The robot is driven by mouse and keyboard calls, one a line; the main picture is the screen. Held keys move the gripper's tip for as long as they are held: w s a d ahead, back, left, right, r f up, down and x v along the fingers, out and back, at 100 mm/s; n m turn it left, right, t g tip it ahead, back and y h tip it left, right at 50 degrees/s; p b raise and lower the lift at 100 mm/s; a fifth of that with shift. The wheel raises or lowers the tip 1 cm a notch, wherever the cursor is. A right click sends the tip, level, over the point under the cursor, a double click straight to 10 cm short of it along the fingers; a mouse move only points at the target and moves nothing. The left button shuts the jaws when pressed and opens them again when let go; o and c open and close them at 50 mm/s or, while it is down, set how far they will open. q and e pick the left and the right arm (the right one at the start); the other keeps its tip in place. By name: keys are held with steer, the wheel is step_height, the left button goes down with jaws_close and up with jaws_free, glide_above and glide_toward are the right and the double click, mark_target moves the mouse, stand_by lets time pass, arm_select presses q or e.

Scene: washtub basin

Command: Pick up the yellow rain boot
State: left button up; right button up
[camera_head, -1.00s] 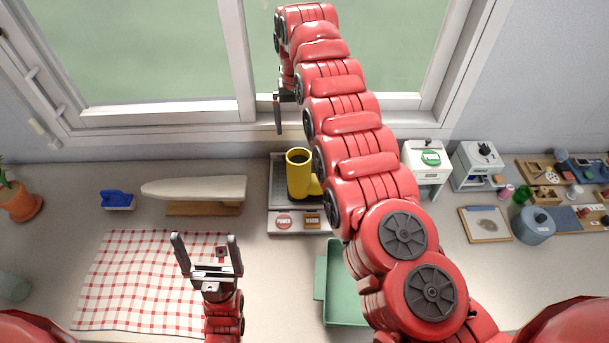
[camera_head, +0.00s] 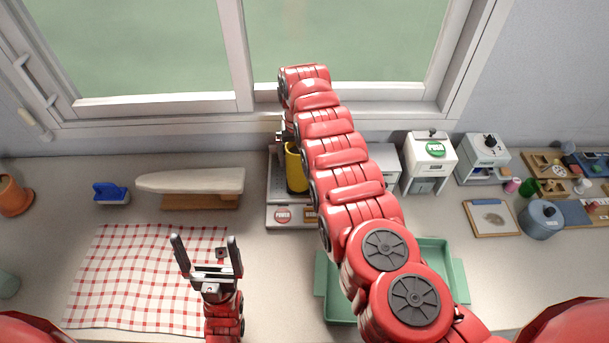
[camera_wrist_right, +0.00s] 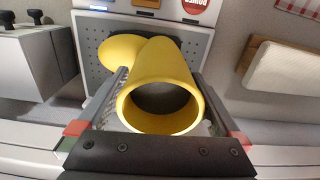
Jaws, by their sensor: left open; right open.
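The yellow rain boot (camera_head: 295,170) stands upright on a grey perforated plate at the back centre, partly hidden behind my right arm in the head view. In the right wrist view the boot (camera_wrist_right: 160,85) has its round opening towards the camera and its toe pointing to the upper left. My right gripper (camera_wrist_right: 160,115) is open, with one finger on each side of the boot's shaft; I cannot tell whether they touch it. My left gripper (camera_head: 207,255) is open and empty above the checkered cloth.
The perforated plate (camera_head: 277,185) belongs to a device with a red button. A green basin (camera_head: 455,275) lies in front, partly under my right arm. An ironing board (camera_head: 190,181), a blue brush (camera_head: 111,193) and a checkered cloth (camera_head: 120,280) are left. White machines (camera_head: 430,160) stand right.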

steer(key=shift+r, duration=0.1)
steer(key=shift+s, duration=0.1)
steer(key=shift+c, duration=1)
jaws_close()
steer(key=shift+r, duration=0.1)
